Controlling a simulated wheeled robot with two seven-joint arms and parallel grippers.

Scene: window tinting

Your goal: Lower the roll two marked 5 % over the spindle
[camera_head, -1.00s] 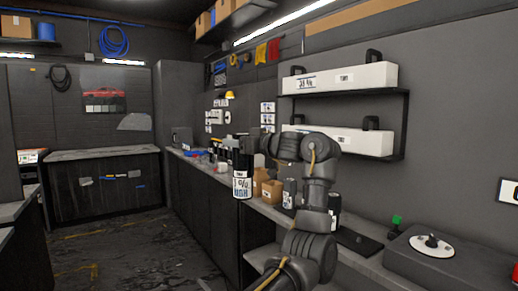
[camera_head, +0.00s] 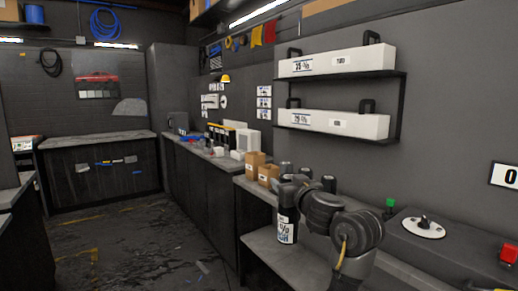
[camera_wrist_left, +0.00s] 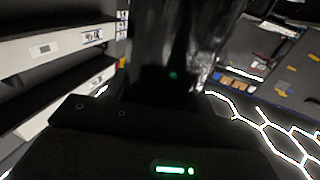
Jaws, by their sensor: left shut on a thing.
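A dark roll with a white label bearing a % sign (camera_head: 287,228) hangs upright over the lower grey ledge in the head view; its number is not readable. My left gripper (camera_head: 289,195) is shut on the roll's upper part; my dark wrist partly hides the grip. In the left wrist view a dark, glossy cylinder (camera_wrist_left: 175,60) stands in front of the gripper body. Whether the roll's base touches the ledge cannot be told. I cannot pick out a spindle with certainty. My right gripper is in neither view.
Dark rolls (camera_head: 328,183) and cardboard boxes (camera_head: 255,163) stand on the bench behind my arm. White long boxes (camera_head: 335,123) lie on wall shelves. A grey box with a round dial (camera_head: 423,227), a green button (camera_head: 390,203) and a red button (camera_head: 509,252) are at right.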

